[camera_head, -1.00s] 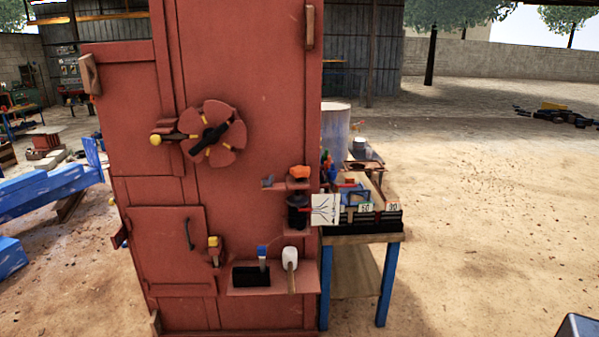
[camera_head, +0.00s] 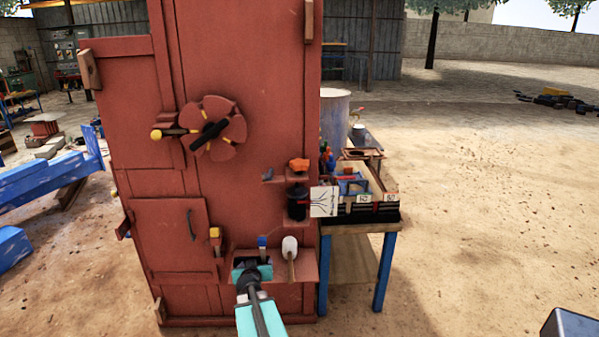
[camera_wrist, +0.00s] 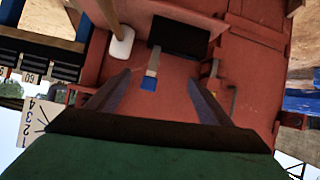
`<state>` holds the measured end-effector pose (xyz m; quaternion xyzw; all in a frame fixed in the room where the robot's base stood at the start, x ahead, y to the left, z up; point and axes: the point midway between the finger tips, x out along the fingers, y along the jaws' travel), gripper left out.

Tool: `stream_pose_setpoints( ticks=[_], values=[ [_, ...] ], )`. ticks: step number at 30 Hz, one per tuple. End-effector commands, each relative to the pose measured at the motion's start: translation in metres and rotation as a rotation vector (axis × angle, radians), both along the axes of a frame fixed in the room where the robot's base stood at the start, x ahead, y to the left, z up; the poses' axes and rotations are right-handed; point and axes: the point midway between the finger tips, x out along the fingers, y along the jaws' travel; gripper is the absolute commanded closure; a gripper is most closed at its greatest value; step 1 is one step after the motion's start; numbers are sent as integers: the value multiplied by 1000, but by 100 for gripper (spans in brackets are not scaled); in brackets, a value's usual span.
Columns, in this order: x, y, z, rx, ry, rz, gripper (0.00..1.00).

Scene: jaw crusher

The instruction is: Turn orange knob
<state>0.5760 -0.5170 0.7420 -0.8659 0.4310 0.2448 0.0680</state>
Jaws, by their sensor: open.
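The orange knob (camera_head: 299,165) sits on the right side of the red machine front, above a black cylinder (camera_head: 296,200). A white card with dark lines (camera_head: 324,201) stands just right of the cylinder; it shows at the left in the wrist view (camera_wrist: 38,122), with numbers on it. My gripper (camera_head: 252,268) is in front of the lower shelf, below and left of the knob and apart from it. In the wrist view my gripper (camera_wrist: 160,77) has its two fingers spread with nothing held between them. The knob does not show in the wrist view.
On the lower red shelf are a black box (camera_wrist: 178,36), a blue-ended tool (camera_wrist: 150,78) and a white-headed mallet (camera_head: 289,245). A wheel-shaped handle (camera_head: 214,127) is at upper left. A blue-legged table (camera_head: 384,265) stands right. The ground farther right is open.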

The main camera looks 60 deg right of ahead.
Motion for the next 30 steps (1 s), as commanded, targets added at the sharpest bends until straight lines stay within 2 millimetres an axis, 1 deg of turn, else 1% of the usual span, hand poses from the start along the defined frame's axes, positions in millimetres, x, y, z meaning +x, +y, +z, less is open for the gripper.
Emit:
stream_pose_setpoints(
  ticks=[1,2,3,5,6,8,9,12,15,18,21,24,30],
  values=[
    [-4,-23,28,-32,-44,-11,26],
    [-6,-33,42,-49,-70,-13,26],
    [-10,-47,61,-72,-102,-15,26],
    [-16,-66,88,-106,-147,-15,26],
    [-21,-79,106,-128,-176,-15,26],
    [-29,-96,134,-160,-217,-10,26],
    [-34,-107,151,-180,-242,-7,26],
    [-51,-132,194,-229,-295,8,26],
    [-69,-152,234,-269,-339,27,26],
    [-85,-166,264,-300,-367,46,26],
    [-97,-174,285,-317,-384,61,26],
    [-103,-178,296,-327,-391,72,26],
    [-106,-180,300,-329,-396,78,26]
  ],
)
